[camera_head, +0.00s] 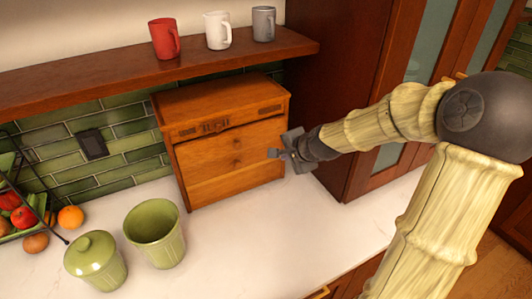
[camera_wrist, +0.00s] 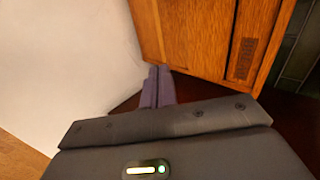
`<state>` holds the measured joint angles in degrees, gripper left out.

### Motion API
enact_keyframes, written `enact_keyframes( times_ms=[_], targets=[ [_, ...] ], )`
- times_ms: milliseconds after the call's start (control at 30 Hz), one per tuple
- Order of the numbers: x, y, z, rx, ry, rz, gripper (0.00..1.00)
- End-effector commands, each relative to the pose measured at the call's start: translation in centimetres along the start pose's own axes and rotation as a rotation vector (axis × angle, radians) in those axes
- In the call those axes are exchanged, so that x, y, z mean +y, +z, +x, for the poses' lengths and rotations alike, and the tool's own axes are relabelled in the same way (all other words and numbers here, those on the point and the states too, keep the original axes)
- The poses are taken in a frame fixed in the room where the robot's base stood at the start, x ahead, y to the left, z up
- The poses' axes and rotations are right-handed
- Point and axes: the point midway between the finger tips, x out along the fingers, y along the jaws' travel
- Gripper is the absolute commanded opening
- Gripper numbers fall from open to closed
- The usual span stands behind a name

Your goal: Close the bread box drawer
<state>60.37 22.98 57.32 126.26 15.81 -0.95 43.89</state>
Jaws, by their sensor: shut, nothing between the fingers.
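The wooden bread box (camera_head: 228,128) stands on the white counter against the green tile wall. Its front shows stacked panels with small dark knobs; the lower drawer front (camera_head: 236,165) looks nearly flush, and I cannot tell whether a small gap remains. My gripper (camera_head: 276,153) is at the box's right front edge, in front of part of it.
A green canister (camera_head: 155,235) and a lidded green jar (camera_head: 95,258) stand at the front left. A fruit rack (camera_head: 22,215) and an orange (camera_head: 70,217) are at far left. A shelf (camera_head: 130,70) with mugs hangs above. A tall wooden cabinet (camera_head: 325,100) stands right.

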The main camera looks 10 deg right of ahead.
Motion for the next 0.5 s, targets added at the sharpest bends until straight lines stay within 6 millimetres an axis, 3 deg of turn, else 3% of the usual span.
enact_keyframes(
  times_ms=[267, 500],
  targets=[
    [5.0, 5.0, 0.1, -0.063, 0.186, -0.366, 0.0],
    [9.6, 7.7, -2.2, -0.135, 0.338, -0.71, 0.0]
  ],
)
